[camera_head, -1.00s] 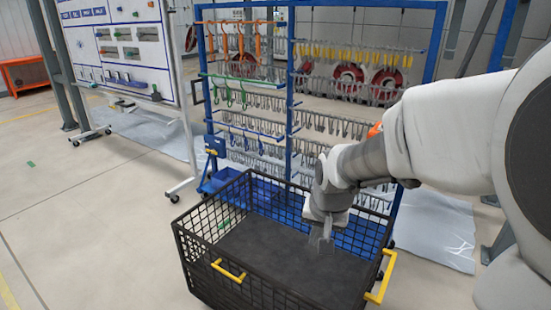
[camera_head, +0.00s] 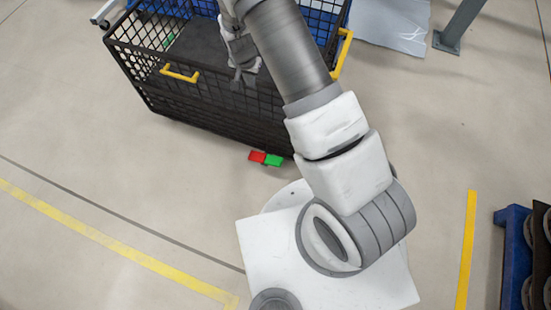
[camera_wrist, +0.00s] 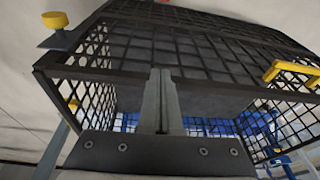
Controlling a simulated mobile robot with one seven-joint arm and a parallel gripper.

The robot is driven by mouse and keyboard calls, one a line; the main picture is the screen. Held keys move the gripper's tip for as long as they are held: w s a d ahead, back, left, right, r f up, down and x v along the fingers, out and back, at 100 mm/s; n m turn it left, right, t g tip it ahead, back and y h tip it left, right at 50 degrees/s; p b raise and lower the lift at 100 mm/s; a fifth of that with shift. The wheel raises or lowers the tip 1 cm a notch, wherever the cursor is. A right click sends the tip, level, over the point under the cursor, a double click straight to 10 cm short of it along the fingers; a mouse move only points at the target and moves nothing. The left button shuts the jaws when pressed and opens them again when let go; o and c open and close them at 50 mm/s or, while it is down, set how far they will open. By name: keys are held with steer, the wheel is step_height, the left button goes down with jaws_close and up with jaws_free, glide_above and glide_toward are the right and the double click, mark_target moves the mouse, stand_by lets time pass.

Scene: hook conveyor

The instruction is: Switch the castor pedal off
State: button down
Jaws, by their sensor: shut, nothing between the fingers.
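A pedal pair, a red pedal (camera_head: 257,156) beside a green pedal (camera_head: 273,160), sticks out low at the near side of the black mesh cart (camera_head: 190,107), just above the floor. Which one is pressed cannot be told. My gripper (camera_head: 243,82) is shut and empty, pointing down at the cart's near wall, above and to the left of the pedals in the picture. In the wrist view the shut fingers (camera_wrist: 161,75) are in front of the cart's mesh (camera_wrist: 200,45). A tiny red patch shows at that view's top edge.
The cart has yellow handles, one on the near wall (camera_head: 179,73) and one at the right corner (camera_head: 342,52). My base stands close to the pedals. Floor is clear to the left. A blue rack (camera_head: 512,225) stands at the right edge.

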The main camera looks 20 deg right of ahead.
step_height(320, 180, down, 18)
steer(key=s+b, duration=0.2)
steer(key=b, duration=0.1)
steer(key=m+h+b, duration=0.1)
steer(key=b, duration=0.2)
glide_above(277, 160)
steer(key=s+a, duration=0.2)
steer(key=a, duration=0.2)
step_height(277, 160, down, 16)
steer(key=shift+w+r+g, duration=0.15)
steer(key=shift+r+g, duration=0.1)
steer(key=shift+g, duration=0.05)
steer(key=shift+h, duration=0.3)
steer(key=b+x, duration=0.1)
steer(key=x, duration=0.3)
steer(key=b+x, duration=0.2)
steer(key=x, duration=0.2)
steer(key=b+x, duration=0.1)
steer(key=x, duration=0.3)
steer(key=shift+s+f+b, duration=0.35)
steer(key=shift+b, duration=0.05)
steer(key=shift+d+f, duration=0.15)
steer(key=shift+f, duration=0.35)
steer(key=shift+s+f, duration=0.1)
